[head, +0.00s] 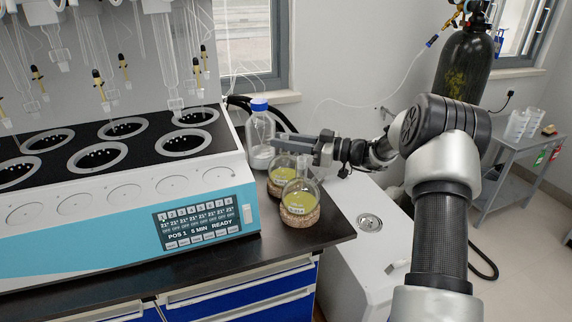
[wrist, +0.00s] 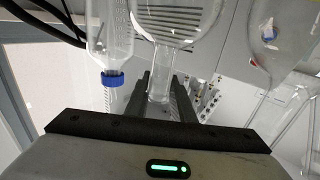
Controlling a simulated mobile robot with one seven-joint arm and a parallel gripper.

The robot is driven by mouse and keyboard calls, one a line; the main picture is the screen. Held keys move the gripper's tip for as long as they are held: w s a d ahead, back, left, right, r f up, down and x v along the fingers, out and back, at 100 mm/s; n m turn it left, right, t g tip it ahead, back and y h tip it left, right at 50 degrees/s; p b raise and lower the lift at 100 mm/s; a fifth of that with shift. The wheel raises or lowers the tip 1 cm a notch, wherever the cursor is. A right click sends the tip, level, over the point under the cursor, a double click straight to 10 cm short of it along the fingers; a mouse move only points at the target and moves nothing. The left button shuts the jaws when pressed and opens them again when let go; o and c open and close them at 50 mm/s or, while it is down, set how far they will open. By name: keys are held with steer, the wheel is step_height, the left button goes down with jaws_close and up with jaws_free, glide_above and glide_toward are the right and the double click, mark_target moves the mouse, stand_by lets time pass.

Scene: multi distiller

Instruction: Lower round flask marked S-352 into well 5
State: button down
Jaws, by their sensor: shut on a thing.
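My gripper (head: 288,143) reaches in from the right and is shut on the neck of the rear round flask (head: 282,174). In the wrist view the flask's neck (wrist: 160,86) lies between the two dark fingers. The flask holds yellow-green liquid and appears to sit in a cork ring on the dark bench. I cannot read its label, so I cannot tell whether it is S-352. The distiller's black top (head: 58,163) has two rows of round wells, to the left of the gripper. I cannot make out well numbers, so well 5 is not identified.
A second round flask (head: 299,203) on a cork ring stands close in front. A clear blue-capped bottle (head: 260,135) stands behind, beside the distiller. Glass tubes (head: 168,60) hang above the wells. The bench's right edge (head: 335,238) is near the flasks.

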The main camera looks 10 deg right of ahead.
steer(key=shift+r, duration=0.15)
steer(key=shift+r+b, duration=0.7)
steer(key=shift+r, duration=0.7)
